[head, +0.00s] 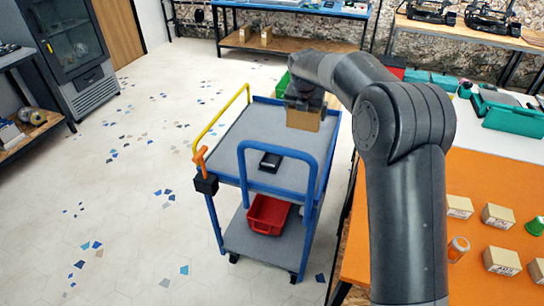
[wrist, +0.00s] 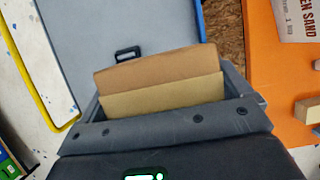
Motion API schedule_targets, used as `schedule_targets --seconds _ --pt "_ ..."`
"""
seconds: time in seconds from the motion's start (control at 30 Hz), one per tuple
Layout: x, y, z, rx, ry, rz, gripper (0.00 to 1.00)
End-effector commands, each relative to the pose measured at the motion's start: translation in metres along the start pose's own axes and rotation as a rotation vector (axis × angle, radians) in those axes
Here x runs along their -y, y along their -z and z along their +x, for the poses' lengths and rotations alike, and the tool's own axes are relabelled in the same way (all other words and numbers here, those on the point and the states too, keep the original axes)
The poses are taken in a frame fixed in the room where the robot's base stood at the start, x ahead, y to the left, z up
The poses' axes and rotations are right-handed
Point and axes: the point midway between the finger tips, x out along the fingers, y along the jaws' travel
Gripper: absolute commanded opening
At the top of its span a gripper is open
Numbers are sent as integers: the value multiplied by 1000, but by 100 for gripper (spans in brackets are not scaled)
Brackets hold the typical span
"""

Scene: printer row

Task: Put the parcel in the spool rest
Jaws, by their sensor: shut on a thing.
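A brown cardboard parcel (head: 303,121) is held by my gripper (head: 304,104) over the far right part of the cart's grey top. In the wrist view the parcel (wrist: 160,96) lies between the two fingers of my gripper (wrist: 165,95), which is shut on it. From these views I cannot tell whether the parcel touches the cart top. A small black item (head: 271,161) lies on the cart's top nearer the push handle; I cannot tell whether it is the spool rest. No other thing is clearly the spool rest.
The blue-framed cart (head: 245,135) has a red bin (head: 268,214) on its lower shelf. An orange-topped table (head: 490,185) with several small boxes stands at the right. A green bin (head: 282,86) shows behind my gripper. The floor at the left is open.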

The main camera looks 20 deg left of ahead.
Motion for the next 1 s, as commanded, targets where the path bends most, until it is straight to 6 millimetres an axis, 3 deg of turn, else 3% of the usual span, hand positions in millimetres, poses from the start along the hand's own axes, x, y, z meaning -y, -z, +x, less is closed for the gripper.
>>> schedule_targets --seconds 0.03,0.2,0.37,0.8,1.0 --pt "4 4 12 -5 7 4 66" --pt "4 13 35 -3 5 4 66" --pt "-4 19 49 -3 4 3 66" --pt "-95 39 101 -2 5 3 66" --pt "-112 42 110 -2 4 5 66"
